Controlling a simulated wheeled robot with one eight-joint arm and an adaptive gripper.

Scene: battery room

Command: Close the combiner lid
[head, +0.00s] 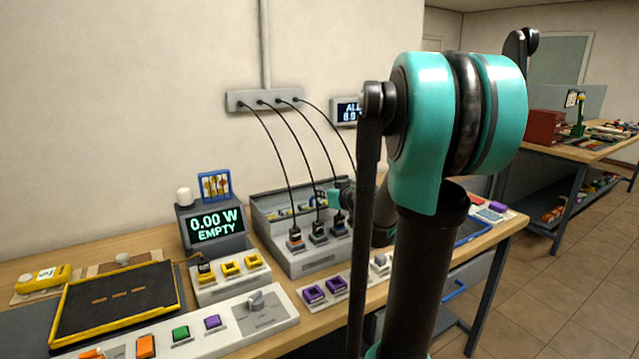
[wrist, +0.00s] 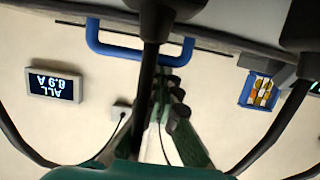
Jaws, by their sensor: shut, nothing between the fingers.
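The combiner is a grey box (head: 306,261) on the bench with black cables plugged into its front. Its lid (head: 283,203) appears to stand raised at the back of the box. In the wrist view, which is upside down, a blue handle (wrist: 140,50) projects from a grey edge at the top, probably the lid's. My gripper (wrist: 172,82) is shut and empty, its tips close to the handle; I cannot tell whether they touch. In the head view my gripper (head: 336,194) is small beside the combiner, and my arm hides part of both.
Several black cables (head: 285,134) hang from a wall outlet strip (head: 265,99) over the combiner. A display reading 0.00 W EMPTY (head: 216,226) stands to its left. Purple and grey connectors (head: 325,291) sit in front. A black tray with a yellow rim (head: 65,318) lies left.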

